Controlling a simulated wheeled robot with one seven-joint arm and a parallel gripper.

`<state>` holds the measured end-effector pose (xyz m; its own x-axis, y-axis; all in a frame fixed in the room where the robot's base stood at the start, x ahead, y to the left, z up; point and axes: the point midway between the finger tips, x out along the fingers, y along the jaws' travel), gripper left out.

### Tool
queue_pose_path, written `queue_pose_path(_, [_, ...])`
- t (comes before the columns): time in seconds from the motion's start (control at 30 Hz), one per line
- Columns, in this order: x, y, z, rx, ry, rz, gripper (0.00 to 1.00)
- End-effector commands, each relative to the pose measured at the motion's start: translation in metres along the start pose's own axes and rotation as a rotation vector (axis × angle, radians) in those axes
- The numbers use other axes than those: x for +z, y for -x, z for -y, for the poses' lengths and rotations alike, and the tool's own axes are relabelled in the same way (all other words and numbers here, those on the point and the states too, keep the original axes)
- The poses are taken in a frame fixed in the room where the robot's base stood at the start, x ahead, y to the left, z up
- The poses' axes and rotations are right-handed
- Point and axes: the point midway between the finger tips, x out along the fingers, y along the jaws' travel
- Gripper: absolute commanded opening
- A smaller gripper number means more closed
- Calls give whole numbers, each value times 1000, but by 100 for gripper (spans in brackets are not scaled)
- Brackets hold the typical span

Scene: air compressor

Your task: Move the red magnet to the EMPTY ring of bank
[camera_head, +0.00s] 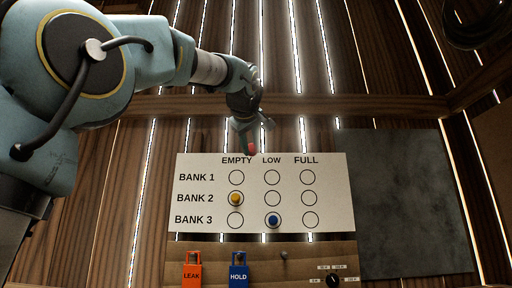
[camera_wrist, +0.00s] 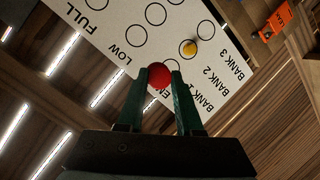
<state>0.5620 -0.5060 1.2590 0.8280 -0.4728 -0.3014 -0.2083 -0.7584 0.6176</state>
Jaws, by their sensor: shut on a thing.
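The red magnet (camera_head: 252,148) is held in my gripper (camera_head: 245,138) at the top edge of the white board (camera_head: 330,222), near the EMPTY and LOW headings. In the wrist view the red magnet (camera_wrist: 158,75) sits between the two green fingertips of my gripper (camera_wrist: 160,78) and hides part of the EMPTY label. I cannot tell its exact distance from the board. The EMPTY ring of BANK 1 (camera_head: 236,177) is bare. The yellow magnet (camera_head: 236,199) is on the EMPTY ring of BANK 2, and the blue magnet (camera_head: 273,220) is on the LOW ring of BANK 3.
Below the board are an orange LEAK tag (camera_head: 192,272), a blue HOLD tag (camera_head: 239,272) and a black dial (camera_head: 333,280). A dark grey panel (camera_head: 405,200) is at the right. The FULL rings are bare.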

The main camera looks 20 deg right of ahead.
Motion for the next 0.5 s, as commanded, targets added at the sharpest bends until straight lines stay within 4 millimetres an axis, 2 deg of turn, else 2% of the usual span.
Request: queue_pose_path(0.5, [-6, -3, 30, -1, 1, -1, 0])
